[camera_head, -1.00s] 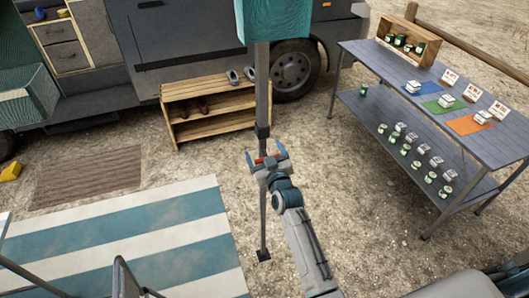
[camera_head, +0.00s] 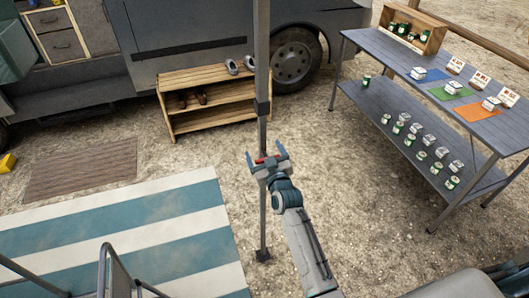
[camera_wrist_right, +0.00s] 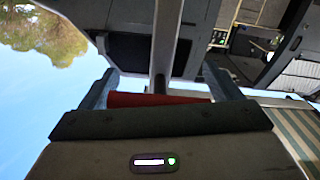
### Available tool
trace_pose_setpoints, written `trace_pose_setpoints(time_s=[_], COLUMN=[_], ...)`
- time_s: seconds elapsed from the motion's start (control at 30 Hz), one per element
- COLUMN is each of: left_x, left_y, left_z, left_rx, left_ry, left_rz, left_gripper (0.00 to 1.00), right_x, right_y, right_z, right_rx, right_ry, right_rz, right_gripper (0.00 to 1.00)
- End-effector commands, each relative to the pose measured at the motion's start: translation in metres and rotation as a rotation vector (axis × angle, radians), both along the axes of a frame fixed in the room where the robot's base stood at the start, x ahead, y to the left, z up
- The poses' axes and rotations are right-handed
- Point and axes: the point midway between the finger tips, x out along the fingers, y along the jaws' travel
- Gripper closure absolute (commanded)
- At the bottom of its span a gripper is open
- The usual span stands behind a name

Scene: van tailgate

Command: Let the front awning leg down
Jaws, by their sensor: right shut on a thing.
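The front awning leg (camera_head: 262,205) is an upright grey pole in the middle of the head view. A dark collar (camera_head: 262,108) sits where its wider upper section meets the thinner lower one. Its dark foot (camera_head: 262,255) is near the ground; I cannot tell whether it touches. My right gripper (camera_head: 267,160) is at the lower section, below the collar, shut on a red grip piece (camera_wrist_right: 158,99) that spans between its fingers in the wrist view. The leg rises just beyond that piece (camera_wrist_right: 163,50). My left gripper is not in view.
A wooden shoe rack (camera_head: 208,75) stands by the van (camera_head: 200,40). A grey table (camera_head: 465,135) with small goods is at right. A striped mat (camera_head: 120,240) and metal chair frame (camera_head: 105,260) are at lower left. Bare ground surrounds the leg.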

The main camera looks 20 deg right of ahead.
Motion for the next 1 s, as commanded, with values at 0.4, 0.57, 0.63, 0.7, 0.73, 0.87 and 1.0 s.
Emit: trace_pose_setpoints(time_s=[0.4, 0.57, 0.63, 0.7, 0.73, 0.87, 1.0], left_x=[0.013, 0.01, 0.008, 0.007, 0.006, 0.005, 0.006], left_y=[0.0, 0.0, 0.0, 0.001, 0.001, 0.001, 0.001], left_z=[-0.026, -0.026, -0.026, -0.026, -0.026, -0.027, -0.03], left_rx=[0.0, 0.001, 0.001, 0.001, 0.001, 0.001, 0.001], left_ry=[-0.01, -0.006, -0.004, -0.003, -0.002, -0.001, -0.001], left_rz=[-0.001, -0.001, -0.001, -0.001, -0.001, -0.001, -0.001], left_gripper=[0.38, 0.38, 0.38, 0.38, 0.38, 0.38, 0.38], right_x=[0.0, 0.0, 0.0, 0.0, 0.0, 0.0, -0.009], right_y=[0.0, 0.0, 0.0, 0.0, 0.0, 0.0, 0.0], right_z=[-0.031, -0.03, -0.03, -0.03, -0.03, -0.031, -0.033], right_rx=[0.005, 0.005, 0.005, 0.004, 0.004, 0.003, 0.003], right_ry=[-0.002, -0.003, -0.003, -0.002, -0.002, -0.002, -0.001], right_rz=[-0.001, 0.0, 0.0, -0.001, -0.001, -0.001, 0.0], right_gripper=[0.56, 0.56, 0.01, 0.0, 0.0, 0.0, 0.0])
